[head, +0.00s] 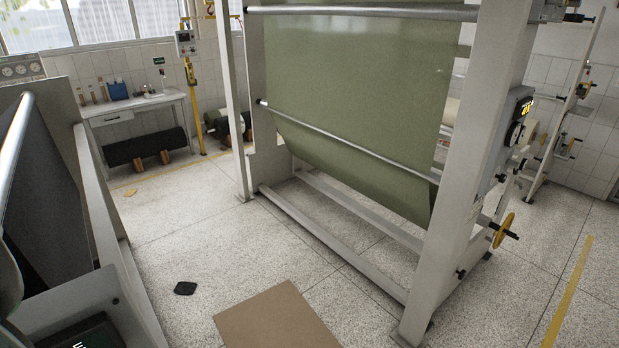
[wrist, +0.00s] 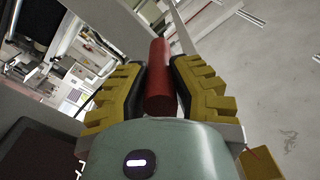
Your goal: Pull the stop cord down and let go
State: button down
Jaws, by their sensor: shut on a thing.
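A red cylindrical handle (wrist: 159,80) shows in the wrist view, between the two yellow-and-black fingers of my gripper (wrist: 158,85). My gripper is shut on this red handle, which I take to be the grip of the stop cord. The handle runs lengthwise between the fingers, with its near end close to the palm. The cord itself cannot be made out. Neither my gripper nor the handle can be made out in the head view.
A tall frame (head: 466,170) carries a green sheet (head: 350,90) in the head view. A brown flat sheet (head: 279,320) and a small dark piece (head: 185,288) lie on the speckled floor. A bench (head: 135,105) stands at the back left. Open floor lies between.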

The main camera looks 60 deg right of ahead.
jog(key=c, duration=0.7)
grip_release()
jog(key=shift+w+d+f, duration=0.1)
jog(key=shift+c, duration=0.2)
jog(key=v, duration=0.7)
jog(key=shift+d, duration=0.3)
